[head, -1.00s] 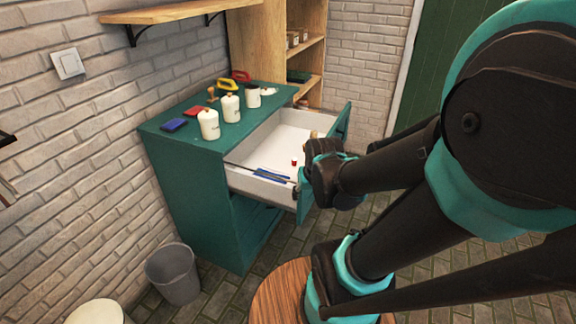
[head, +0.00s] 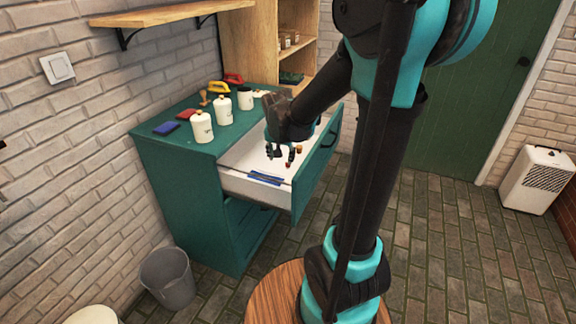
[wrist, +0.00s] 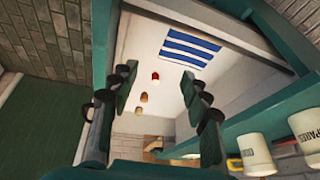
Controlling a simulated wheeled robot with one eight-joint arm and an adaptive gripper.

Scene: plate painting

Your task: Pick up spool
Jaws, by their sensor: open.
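Small spool-like pieces lie in the open white drawer (head: 240,157). One is red with a pale end, in the wrist view (wrist: 155,76) and in the head view (head: 289,164). My gripper (head: 281,154) points down over the drawer, open and empty. In the wrist view its fingers (wrist: 158,72) stand apart on either side of the pieces, above them.
Blue strips (wrist: 190,47) lie in the drawer near its side wall. The green cabinet top (head: 178,153) holds white canisters (head: 202,127), blue and red blocks and yellow- and red-handled tools. The drawer front (head: 318,165) and walls surround the pieces. A grey bin (head: 168,279) stands on the floor.

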